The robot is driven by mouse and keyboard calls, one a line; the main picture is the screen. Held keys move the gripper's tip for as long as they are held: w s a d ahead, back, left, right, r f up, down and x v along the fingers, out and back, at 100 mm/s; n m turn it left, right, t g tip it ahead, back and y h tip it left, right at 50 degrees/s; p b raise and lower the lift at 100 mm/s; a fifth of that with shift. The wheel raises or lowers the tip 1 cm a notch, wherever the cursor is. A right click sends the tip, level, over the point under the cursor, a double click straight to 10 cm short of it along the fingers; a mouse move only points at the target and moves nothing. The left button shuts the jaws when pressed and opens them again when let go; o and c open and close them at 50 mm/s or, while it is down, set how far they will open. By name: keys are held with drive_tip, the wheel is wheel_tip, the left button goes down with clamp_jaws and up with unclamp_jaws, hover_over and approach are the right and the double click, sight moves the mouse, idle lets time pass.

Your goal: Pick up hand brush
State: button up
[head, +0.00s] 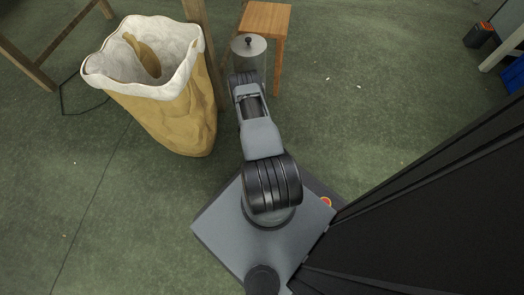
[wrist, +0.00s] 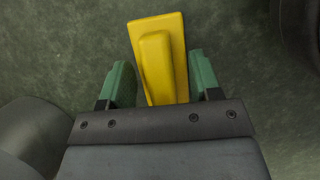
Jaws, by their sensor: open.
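A yellow object (wrist: 160,55), which appears to be the hand brush, lies on the green floor in the wrist view. Its raised narrow part points toward my gripper, and its wider flat part extends beyond. My gripper (wrist: 162,80) is open, with one green finger on each side of the yellow object. Gaps show between the fingers and the object, and I cannot tell how high the fingers are above the floor. In the head view my arm reaches away from my base, and I cannot make out the brush or the fingertips there.
A tan sack (head: 175,120) with a white rolled rim stands left of my arm. A dark panel (head: 430,200) fills the right. Floor between is open.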

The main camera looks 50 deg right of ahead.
drive_tip(key=c, duration=1)
drive_tip(key=shift+r, duration=0.15)
wheel_tip(320, 180, up, 10)
drive_tip(key=p, duration=0.5)
